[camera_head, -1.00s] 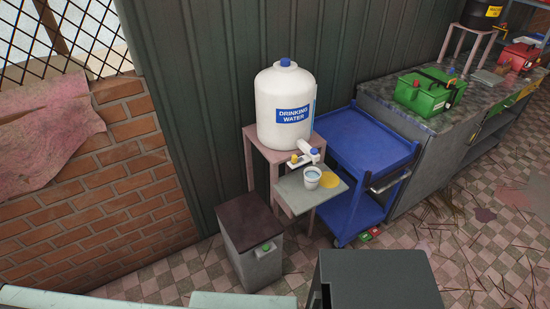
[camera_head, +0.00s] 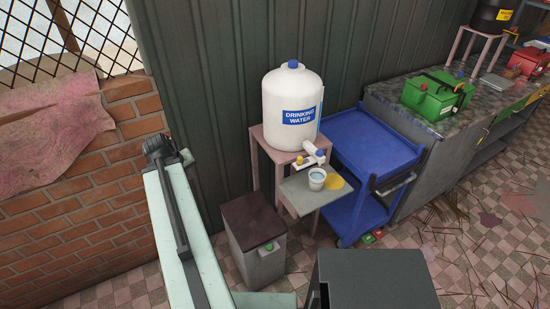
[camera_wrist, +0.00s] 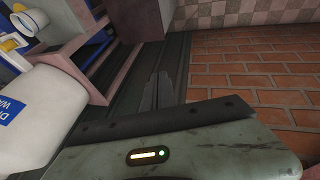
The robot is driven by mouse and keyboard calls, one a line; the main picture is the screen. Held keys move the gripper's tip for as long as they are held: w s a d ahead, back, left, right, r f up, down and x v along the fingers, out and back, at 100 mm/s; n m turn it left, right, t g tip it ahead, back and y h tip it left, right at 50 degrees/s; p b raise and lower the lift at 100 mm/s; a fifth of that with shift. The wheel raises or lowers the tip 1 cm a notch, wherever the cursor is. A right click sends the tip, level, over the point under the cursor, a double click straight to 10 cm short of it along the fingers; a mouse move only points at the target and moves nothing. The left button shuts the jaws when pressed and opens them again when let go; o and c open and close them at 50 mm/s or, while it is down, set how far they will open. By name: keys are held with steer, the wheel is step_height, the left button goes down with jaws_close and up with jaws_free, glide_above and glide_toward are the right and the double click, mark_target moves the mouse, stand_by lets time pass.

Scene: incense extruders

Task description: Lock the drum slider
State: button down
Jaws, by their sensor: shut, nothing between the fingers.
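The white drinking water drum (camera_head: 285,113) stands upright on a pink stand (camera_head: 257,165). A white tap (camera_head: 314,147) with a blue knob and a yellow part (camera_head: 300,160) sticks out low on its front. I cannot tell the slider's state at this size. In the wrist view the drum (camera_wrist: 28,112) lies at the left edge, with the tap (camera_wrist: 12,42) above it. My gripper (camera_wrist: 162,84) is shut and empty. It points past the drum towards the wall and is apart from the tap. In the head view my arm is raised left of the drum.
A cup (camera_head: 317,178) and a yellow disc (camera_head: 334,182) sit on a small shelf (camera_head: 301,198) below the tap. A grey bin (camera_head: 259,247) stands in front. A blue cart (camera_head: 369,150) is close on the right. A brick wall (camera_head: 70,230) is left.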

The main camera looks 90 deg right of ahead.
steer(key=s+d+r+m+g, duration=0.1)
steer(key=s+d, duration=0.3)
steer(key=s, duration=1.1)
steer(key=s+d+r+m+g+h, duration=0.1)
steer(key=s+d+r+m+g, duration=0.1)
steer(key=s, duration=1.3)
steer(key=shift+d+m, duration=0.8)
steer(key=shift+d, duration=0.35)
